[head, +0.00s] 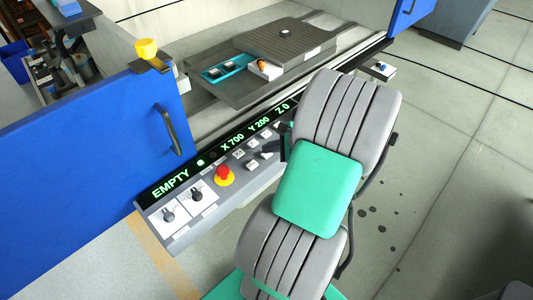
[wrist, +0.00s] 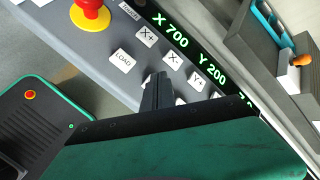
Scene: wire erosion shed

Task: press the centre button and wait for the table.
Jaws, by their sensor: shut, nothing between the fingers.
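The control panel (head: 165,238) runs along the front of the machine, with a lit display (head: 240,140) reading EMPTY, X 700, Y 200, Z 0. In the wrist view my gripper (wrist: 158,82) is shut and empty, its fingertips over the button cluster. Buttons marked LOAD (wrist: 122,62), X+ (wrist: 147,36), X- (wrist: 173,58) and Y+ (wrist: 197,80) show around it. A key at the fingertips is mostly hidden, and I cannot tell its label or whether the fingers touch it. The machine table (head: 290,38) is a dark grey slab behind the panel.
A red emergency knob (head: 224,175) on a yellow base sits left of the buttons. Two rotary switches are farther left. A teal tray (head: 238,63) and an orange-handled item (head: 262,66) lie by the table. A blue door (head: 90,160) stands at left. Floor at right is open.

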